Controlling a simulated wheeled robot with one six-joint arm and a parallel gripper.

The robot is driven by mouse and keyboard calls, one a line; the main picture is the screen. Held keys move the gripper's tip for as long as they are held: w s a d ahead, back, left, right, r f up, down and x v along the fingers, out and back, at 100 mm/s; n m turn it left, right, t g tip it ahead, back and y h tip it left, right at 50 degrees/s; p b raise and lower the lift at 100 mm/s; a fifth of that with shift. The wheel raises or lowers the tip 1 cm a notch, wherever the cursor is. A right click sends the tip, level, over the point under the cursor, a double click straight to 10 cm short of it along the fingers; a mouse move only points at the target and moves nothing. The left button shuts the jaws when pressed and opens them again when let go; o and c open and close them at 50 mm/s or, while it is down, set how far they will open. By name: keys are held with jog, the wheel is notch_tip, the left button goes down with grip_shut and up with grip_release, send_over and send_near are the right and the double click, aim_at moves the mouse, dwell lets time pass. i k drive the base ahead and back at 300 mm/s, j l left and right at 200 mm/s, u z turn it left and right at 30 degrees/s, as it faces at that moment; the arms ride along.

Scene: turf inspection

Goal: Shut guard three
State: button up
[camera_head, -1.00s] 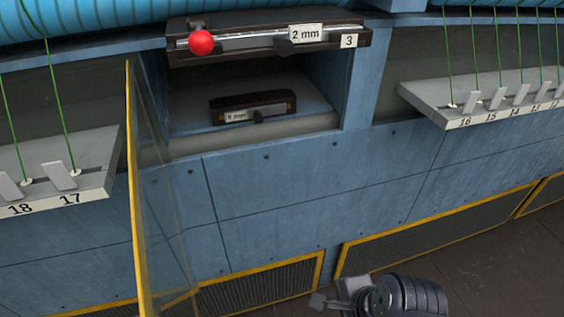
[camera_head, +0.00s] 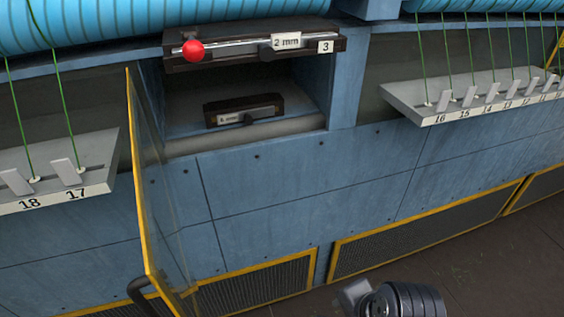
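The guard (camera_head: 160,190), a clear panel with a yellow edge, stands swung open at the left side of the recess marked 3. The number plate 3 (camera_head: 325,46) is on the dark bar unit above the recess. Part of my arm, dark and ribbed, shows at the bottom right, well apart from the guard. My gripper's fingers do not show.
A red ball knob (camera_head: 193,50) and a 2 mm label (camera_head: 286,42) are on the upper bar. A dark block (camera_head: 243,110) sits inside the recess. Numbered ledges with green cords flank it, left (camera_head: 93,189) and right (camera_head: 433,120).

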aim_at(177, 266)
jog(key=j, duration=0.1)
jog(key=u, duration=1.45)
jog(key=k+j, duration=0.15)
